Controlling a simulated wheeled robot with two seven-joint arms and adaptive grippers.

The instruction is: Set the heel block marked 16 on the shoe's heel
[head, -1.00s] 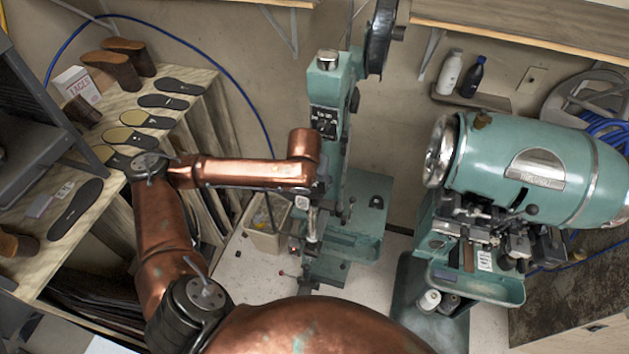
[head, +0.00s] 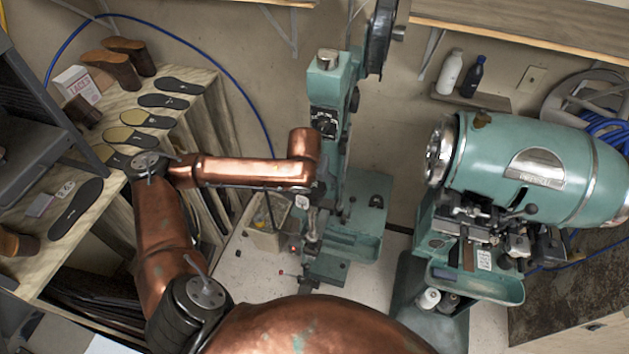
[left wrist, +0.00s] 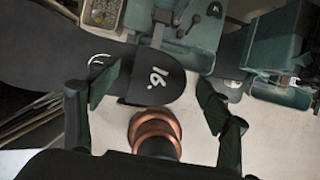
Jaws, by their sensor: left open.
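In the left wrist view, a black heel piece marked 16 (left wrist: 160,88) lies at the rounded end of a long dark sole shape (left wrist: 45,58). I cannot tell whether it is seated flush there. My left gripper (left wrist: 158,80) is open, its fingers on either side of the marked end. A gap shows at the right finger; contact at the left is unclear. Another white mark is partly hidden by the left finger. In the head view my left gripper (head: 312,238) hangs in front of the green stitching machine (head: 331,95); block and shoe cannot be made out there. My right gripper is not in view.
A wooden bench (head: 205,82) at left carries several soles and brown shoe forms (head: 115,68). A beige bin (head: 266,240) stands beside the stitcher. A large green machine (head: 535,170) stands at right. Some floor shows between them.

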